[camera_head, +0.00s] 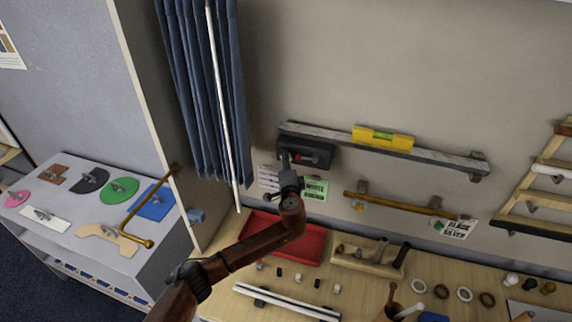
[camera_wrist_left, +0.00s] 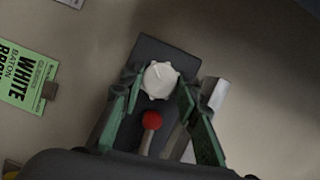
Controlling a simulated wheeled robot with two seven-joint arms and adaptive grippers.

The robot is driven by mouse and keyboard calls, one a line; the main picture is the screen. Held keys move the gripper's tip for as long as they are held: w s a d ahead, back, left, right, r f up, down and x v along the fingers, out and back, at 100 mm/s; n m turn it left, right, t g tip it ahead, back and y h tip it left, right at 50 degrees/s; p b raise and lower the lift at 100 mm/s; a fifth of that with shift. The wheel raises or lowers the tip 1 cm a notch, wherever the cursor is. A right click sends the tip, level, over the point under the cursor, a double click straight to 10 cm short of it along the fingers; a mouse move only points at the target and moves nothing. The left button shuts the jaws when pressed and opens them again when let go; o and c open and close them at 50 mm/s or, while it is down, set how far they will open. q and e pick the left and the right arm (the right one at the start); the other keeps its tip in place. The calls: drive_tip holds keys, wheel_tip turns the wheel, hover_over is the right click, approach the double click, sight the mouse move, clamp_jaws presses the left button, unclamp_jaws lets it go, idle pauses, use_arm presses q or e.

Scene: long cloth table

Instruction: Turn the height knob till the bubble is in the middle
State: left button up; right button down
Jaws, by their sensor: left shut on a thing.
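The height knob (camera_wrist_left: 161,80) is a white, ridged round knob on a dark bracket (camera_wrist_left: 165,50), seen in the left wrist view. My left gripper (camera_wrist_left: 155,88) has its green-padded fingers on either side of the knob and is shut on it. In the head view the left gripper (camera_head: 286,166) reaches up to the dark bracket (camera_head: 318,151) at the rail's left end and hides the knob. A yellow spirit level (camera_head: 383,138) lies on the grey rail (camera_head: 440,155). Its bubble is too small to read. My right gripper is not in view.
A red-tipped lever (camera_wrist_left: 152,121) sits close below the knob, between my fingers. A green label (camera_head: 314,189) hangs below the bracket, and a brass rail (camera_head: 400,204) is lower right. A blue curtain (camera_head: 207,90) hangs left. Below stands a table with a red tray (camera_head: 312,248).

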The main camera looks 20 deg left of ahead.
use_arm(q)
drive_tip(key=m+b, duration=0.2)
drive_tip(key=shift+f+m+t+y, duration=0.2)
drive_tip(key=shift+m+t+y, duration=0.1)
drive_tip(key=shift+m+t, duration=0.1)
idle(0.3)
drive_tip(key=o, duration=1.2)
drive_tip(key=shift+r, duration=0.1)
drive_tip(key=shift+c, duration=0.2)
drive_tip(key=v, duration=1.2)
